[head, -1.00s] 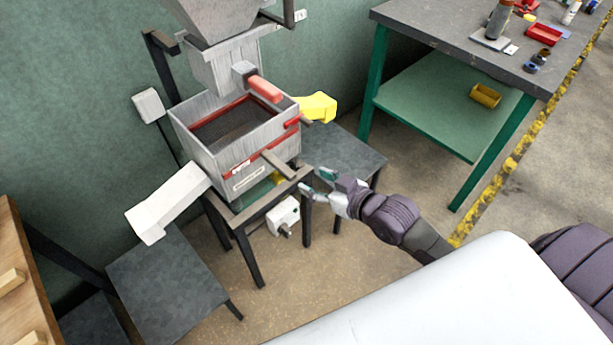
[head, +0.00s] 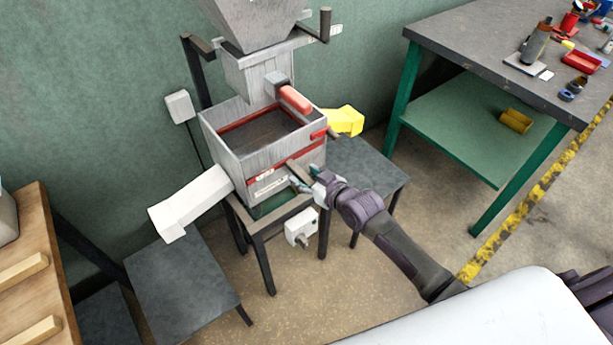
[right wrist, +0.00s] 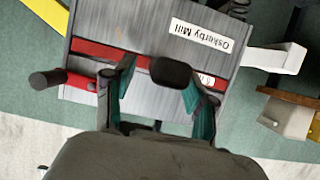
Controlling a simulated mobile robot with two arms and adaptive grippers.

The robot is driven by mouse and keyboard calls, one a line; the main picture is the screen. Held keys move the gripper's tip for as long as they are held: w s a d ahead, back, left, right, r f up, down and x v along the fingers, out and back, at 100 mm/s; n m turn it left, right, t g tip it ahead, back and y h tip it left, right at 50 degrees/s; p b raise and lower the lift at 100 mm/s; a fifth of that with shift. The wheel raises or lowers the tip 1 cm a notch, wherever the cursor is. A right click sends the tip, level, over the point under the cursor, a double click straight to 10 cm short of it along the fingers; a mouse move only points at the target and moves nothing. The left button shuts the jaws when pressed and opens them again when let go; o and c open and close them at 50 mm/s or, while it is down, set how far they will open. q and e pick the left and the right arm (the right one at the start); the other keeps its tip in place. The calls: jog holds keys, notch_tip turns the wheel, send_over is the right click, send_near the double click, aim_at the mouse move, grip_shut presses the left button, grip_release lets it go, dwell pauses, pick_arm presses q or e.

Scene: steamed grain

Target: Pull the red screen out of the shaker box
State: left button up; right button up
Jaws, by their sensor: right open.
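The shaker box (head: 235,155) is a grey, open-topped box with red bands on its sides. A lower red strip (head: 312,150) runs across its front, likely the red screen's edge; it also shows in the right wrist view (right wrist: 95,50). A dark bar handle (head: 298,170) sticks out from this strip; its rounded end (right wrist: 172,72) faces the wrist camera. My right gripper (head: 306,182) is open at the box front, its fingers (right wrist: 157,85) on either side of the handle. Contact cannot be told. My left gripper is not in view.
A yellow spout (head: 345,121) and a white spout (head: 190,205) stick out sideways. A hopper (head: 255,20) stands above. A green-legged workbench (head: 470,60) is at right. Open floor lies in front.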

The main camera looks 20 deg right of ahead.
grip_shut()
dwell(0.7)
